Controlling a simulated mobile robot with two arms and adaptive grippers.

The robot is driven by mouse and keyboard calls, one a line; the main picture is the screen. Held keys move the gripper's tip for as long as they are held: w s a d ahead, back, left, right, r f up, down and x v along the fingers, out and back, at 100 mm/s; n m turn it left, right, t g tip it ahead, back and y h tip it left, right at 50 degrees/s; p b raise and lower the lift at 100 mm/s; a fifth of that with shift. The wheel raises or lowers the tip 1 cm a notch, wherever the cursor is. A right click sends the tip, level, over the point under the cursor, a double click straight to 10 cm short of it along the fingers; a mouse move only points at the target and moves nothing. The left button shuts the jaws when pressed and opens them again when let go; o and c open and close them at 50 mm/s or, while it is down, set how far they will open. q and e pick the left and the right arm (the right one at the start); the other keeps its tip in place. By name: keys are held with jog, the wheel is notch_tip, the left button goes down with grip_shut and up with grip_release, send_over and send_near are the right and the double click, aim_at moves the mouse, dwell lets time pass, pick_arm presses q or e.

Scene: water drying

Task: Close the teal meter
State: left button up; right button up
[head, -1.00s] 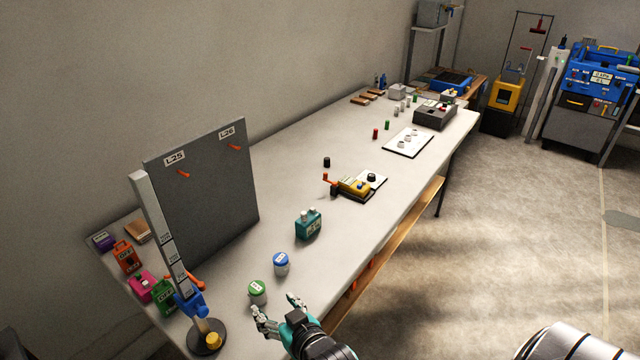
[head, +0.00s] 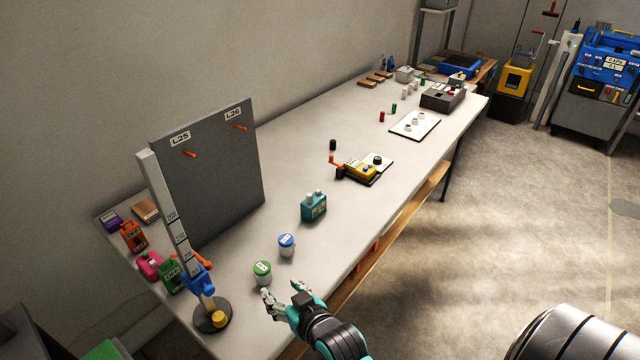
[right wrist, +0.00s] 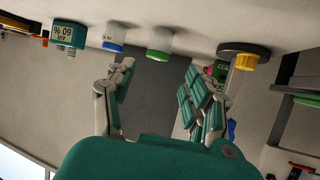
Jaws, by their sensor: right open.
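The teal meter (head: 313,207) is a small teal box with two pale knobs on top, standing on the white table. In the right wrist view the teal meter (right wrist: 68,34) appears upside down at the upper left, with a white label and a ribbed knob. My right gripper (head: 283,294) is open and empty at the table's front edge, beside the green-lidded jar and nearer the camera than the meter. In the right wrist view the open fingers (right wrist: 162,90) have nothing between them. My left gripper is not in view.
A blue-lidded jar (head: 286,245) and a green-lidded jar (head: 262,272) stand between my right gripper and the meter. A post on a round base (head: 212,316) stands left of the gripper. A grey panel (head: 215,160) rises behind. A yellow device (head: 361,169) lies beyond the meter.

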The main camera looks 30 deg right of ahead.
jog(key=s+f+n+g, duration=0.1)
jog(key=s+f+g, duration=0.5)
jog(key=s, duration=0.4)
jog(key=s+f+g, duration=0.1)
jog(key=s+f, duration=0.3)
jog(key=f, duration=0.5)
jog(key=s+d+f+g, duration=0.1)
jog(key=s+f, duration=0.2)
jog(key=f, duration=0.6)
jog(key=s+f+g, duration=0.1)
jog(key=s+f, duration=0.3)
jog(key=f, duration=0.5)
jog(key=s+d+f+g, duration=0.1)
jog(key=s+d+f, duration=0.1)
jog(key=s+f, duration=0.4)
jog(key=s+d+f+n+g, duration=0.1)
jog(key=s+f, duration=0.5)
jog(key=s, duration=0.6)
jog(key=shift+d+f+g+h, duration=0.15)
jog(key=shift+d+g+h, duration=0.25)
jog(key=shift+d, duration=0.5)
